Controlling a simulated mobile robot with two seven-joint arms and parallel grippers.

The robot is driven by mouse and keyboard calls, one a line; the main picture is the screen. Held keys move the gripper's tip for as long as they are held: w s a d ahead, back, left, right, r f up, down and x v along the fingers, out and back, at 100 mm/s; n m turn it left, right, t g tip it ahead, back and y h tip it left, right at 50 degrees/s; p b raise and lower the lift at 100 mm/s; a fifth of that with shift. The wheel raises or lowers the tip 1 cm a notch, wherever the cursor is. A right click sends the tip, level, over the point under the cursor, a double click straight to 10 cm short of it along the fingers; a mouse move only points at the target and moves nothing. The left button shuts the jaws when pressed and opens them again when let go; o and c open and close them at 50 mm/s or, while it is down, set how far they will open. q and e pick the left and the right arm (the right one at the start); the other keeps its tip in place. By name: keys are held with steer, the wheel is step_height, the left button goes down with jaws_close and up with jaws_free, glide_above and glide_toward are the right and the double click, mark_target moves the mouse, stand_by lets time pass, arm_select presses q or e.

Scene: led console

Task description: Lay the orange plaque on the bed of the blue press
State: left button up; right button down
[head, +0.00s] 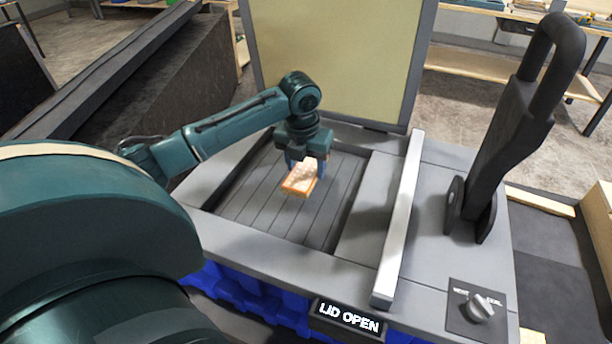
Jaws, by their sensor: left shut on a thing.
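The orange plaque (299,181) is held over the recessed, slatted grey bed (262,215) of the blue press. My left gripper (306,172) points down and is shut on the plaque, its blue fingers at the plaque's sides. I cannot tell whether the plaque touches the bed. The press body shows blue below its grey top (240,290). Its lid (335,50) stands raised at the back, and a sign (347,317) on the front reads "LID OPEN". My right gripper is not in view.
A large dark lever handle (500,150) stands upright at the right of the press. A silver bar (400,220) runs front to back beside the bed. A rotary knob (480,307) sits at the front right. The bed around the plaque is clear.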

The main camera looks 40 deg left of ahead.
mark_target(305, 171)
arm_select(q)
steer(key=shift+f, duration=2.05)
steer(key=shift+f, duration=0.1)
steer(key=o, duration=1)
steer(key=shift+o, duration=0.2)
steer(key=r, duration=0.4)
steer(key=s+r, duration=0.1)
steer(key=r, duration=0.7)
steer(key=shift+s+d, duration=0.3)
